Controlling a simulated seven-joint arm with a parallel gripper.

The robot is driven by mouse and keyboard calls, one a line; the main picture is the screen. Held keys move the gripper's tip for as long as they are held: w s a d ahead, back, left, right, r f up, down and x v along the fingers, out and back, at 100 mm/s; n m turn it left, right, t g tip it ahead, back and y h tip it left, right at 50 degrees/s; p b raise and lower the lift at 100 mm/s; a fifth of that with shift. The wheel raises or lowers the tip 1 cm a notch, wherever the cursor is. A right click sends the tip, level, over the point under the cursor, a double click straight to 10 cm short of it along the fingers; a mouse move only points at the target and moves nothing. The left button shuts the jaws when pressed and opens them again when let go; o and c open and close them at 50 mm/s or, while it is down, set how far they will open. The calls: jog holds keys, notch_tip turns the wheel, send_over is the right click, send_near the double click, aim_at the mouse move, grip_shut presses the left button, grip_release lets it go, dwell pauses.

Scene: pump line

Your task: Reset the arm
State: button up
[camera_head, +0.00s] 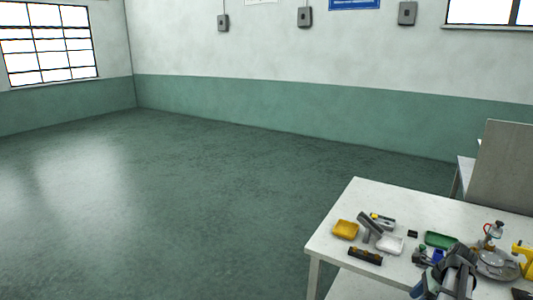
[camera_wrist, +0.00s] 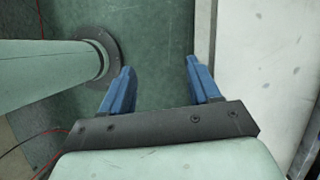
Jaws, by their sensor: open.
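My gripper (camera_wrist: 159,68) shows in the wrist view with its two blue fingers wide apart and nothing between them. Green floor lies below the gap, and a pale table-like surface (camera_wrist: 262,70) runs along the right side. In the head view, a dark grey jointed part that looks like my arm reaches in at the bottom right over the white table (camera_head: 330,240). I cannot make out the fingertips there.
The table holds a yellow tray (camera_head: 345,229), a white tray (camera_head: 390,245), a green tray (camera_head: 440,240), a dark bar-shaped part (camera_head: 365,256) and a round metal fixture (camera_head: 497,264). A grey panel (camera_head: 503,165) stands behind. Floor to the left is clear.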

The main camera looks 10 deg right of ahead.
jog(key=s+a+f+n+g, duration=0.1)
jog(key=a+f+n+g, duration=0.4)
jog(key=a+f+n, duration=1.4)
jog(key=s+a+f+n+g+h, duration=0.2)
jog(key=s+a+f+n, duration=0.1)
jog(key=s+a+f, duration=0.6)
jog(key=s+a+f+n+g+h, duration=0.1)
jog(key=s+a+f+n+h, duration=0.1)
jog(key=s+a+f, duration=0.7)
jog(key=s+a+n, duration=0.1)
jog(key=s+a, duration=0.2)
jog(key=a, duration=0.3)
jog(key=shift+s+a+f+n+g, duration=0.35)
jog(key=shift+a+f+n+g, duration=0.05)
